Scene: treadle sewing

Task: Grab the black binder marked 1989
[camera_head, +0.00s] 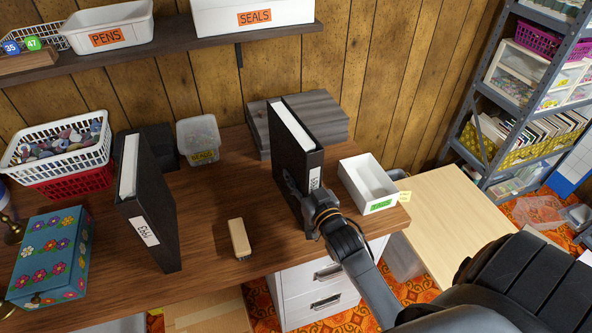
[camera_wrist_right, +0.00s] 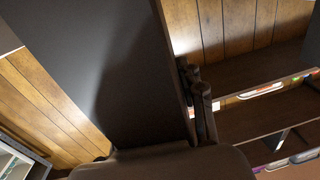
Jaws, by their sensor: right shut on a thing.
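A black binder (camera_head: 293,150) with white pages stands upright on the wooden desk, right of centre. The white label on its spine is too small and tilted to read surely. My right gripper (camera_head: 312,205) is shut on the lower spine edge of this binder. In the right wrist view the binder's dark cover (camera_wrist_right: 120,70) fills much of the picture, with gripper finger parts (camera_wrist_right: 198,100) at its edge. A second black binder (camera_head: 148,200) stands to the left; its label seems to read 1993. My left gripper is not in view.
A tan block (camera_head: 239,238) lies between the binders. A white tray with a green label (camera_head: 368,183) sits close right of the held binder, and a grey stack (camera_head: 325,115) lies behind it. A shelf (camera_head: 180,50) with bins runs above the desk.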

